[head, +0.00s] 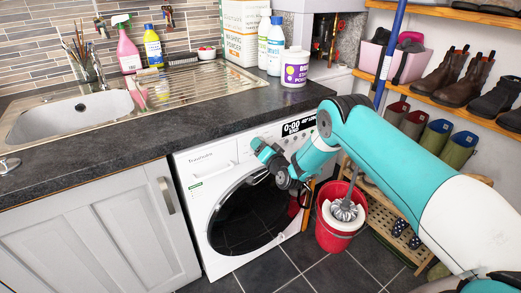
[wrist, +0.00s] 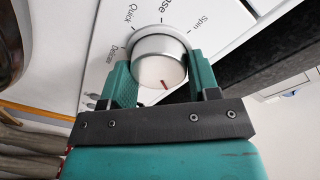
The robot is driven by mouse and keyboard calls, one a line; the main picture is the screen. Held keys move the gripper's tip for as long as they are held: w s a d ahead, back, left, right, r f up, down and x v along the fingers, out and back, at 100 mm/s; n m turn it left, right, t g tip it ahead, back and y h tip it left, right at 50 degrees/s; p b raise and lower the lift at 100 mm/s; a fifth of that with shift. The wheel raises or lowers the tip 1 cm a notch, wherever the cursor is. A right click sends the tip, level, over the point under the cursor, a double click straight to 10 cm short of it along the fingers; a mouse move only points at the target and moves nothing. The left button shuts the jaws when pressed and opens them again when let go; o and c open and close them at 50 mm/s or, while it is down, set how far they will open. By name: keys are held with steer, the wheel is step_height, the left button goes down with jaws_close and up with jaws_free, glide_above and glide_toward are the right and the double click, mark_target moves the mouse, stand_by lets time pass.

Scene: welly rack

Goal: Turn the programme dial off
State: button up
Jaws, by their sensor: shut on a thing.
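The programme dial (wrist: 158,64) is a round white knob with a red mark on its face, seen close up in the wrist view. The red mark points toward the lower right of that picture. Printed labels "Quick", "Spin" and a partly hidden one stand around it on the panel. My gripper (wrist: 160,75) has a green finger on each side of the dial and is shut on it. In the head view the white washing machine (head: 190,185) stands under the worktop, and my gripper (head: 262,152) is at its upper front panel. There my arm hides the dial.
A red bucket with a mop (head: 332,238) stands on the floor right of the machine, close under my arm. The worktop (head: 205,112) above carries bottles and a tub (head: 294,67). A boot rack (head: 385,225) is at the right.

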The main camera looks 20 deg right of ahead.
steer(key=n+b, duration=0.7)
steer(key=b, duration=0.2)
steer(key=shift+b, duration=0.35)
steer(key=shift+r+n, duration=0.15)
steer(key=shift+n, duration=0.15)
steer(key=o, duration=0.9)
